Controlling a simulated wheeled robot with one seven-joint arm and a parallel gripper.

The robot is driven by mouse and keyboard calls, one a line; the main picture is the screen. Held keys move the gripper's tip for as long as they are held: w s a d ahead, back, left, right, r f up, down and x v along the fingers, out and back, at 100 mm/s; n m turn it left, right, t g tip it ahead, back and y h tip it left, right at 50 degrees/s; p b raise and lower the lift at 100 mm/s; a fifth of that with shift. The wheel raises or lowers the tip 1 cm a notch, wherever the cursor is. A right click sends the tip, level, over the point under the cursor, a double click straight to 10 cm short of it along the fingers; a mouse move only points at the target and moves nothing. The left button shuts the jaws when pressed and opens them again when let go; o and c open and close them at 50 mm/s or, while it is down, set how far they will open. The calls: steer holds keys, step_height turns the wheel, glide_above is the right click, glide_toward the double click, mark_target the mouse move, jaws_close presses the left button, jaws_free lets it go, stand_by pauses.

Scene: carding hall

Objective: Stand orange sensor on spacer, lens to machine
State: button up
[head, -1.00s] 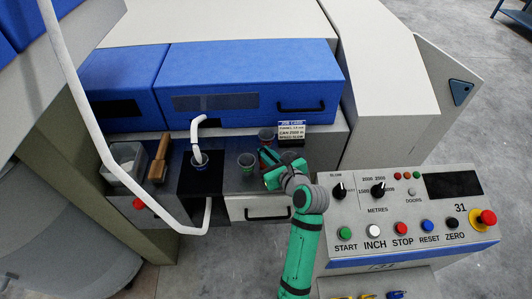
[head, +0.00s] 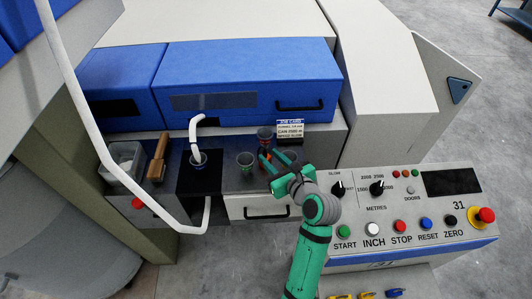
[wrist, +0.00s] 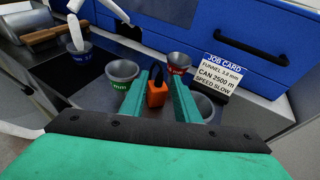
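The small orange sensor (wrist: 156,94) shows between my two fingers in the wrist view, with a black part above it. My gripper (head: 269,154) is over the dark worktop in the head view, its green fingers apart. In the wrist view my gripper (wrist: 160,82) has a finger close on each side of the sensor; whether they touch it I cannot tell. The sensor's lens cannot be made out. I cannot identify the spacer.
Grey cups with green (wrist: 122,72), red (wrist: 179,62) and blue (head: 198,161) labels stand on the worktop. Another cup (wrist: 204,107) is partly hidden by my right finger. A job card (head: 290,130) stands behind. The control panel (head: 410,225) is at right, and a white pipe (head: 85,105) at left.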

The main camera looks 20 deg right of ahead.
steer(key=v, duration=0.7)
steer(key=s+a+f+n+h, duration=0.3)
steer(key=s+a+f+n, duration=0.85)
steer(key=f, duration=0.35)
steer(key=s+a+n+h, duration=0.1)
steer(key=s+a+n, duration=0.3)
steer(key=s+n, duration=0.5)
steer(key=shift+s+a+n, duration=0.2)
steer(key=shift+a+n, duration=0.15)
steer(key=shift+n, duration=0.3)
steer(key=o, duration=0.3)
steer(key=s+a+r+n+t+y, duration=0.1)
steer(key=s+a+r+n, duration=0.3)
steer(key=s+n, duration=0.5)
steer(key=n+y, duration=0.1)
steer(key=n, duration=0.1)
steer(key=shift+s+a+r+n, duration=0.2)
steer(key=shift+s+r+n, duration=0.15)
steer(key=shift+s+n, duration=0.05)
steer(key=shift+o, duration=0.9)
steer(key=shift+s+r, duration=0.1)
steer(key=shift+a, duration=0.1)
steer(key=c, duration=0.4)
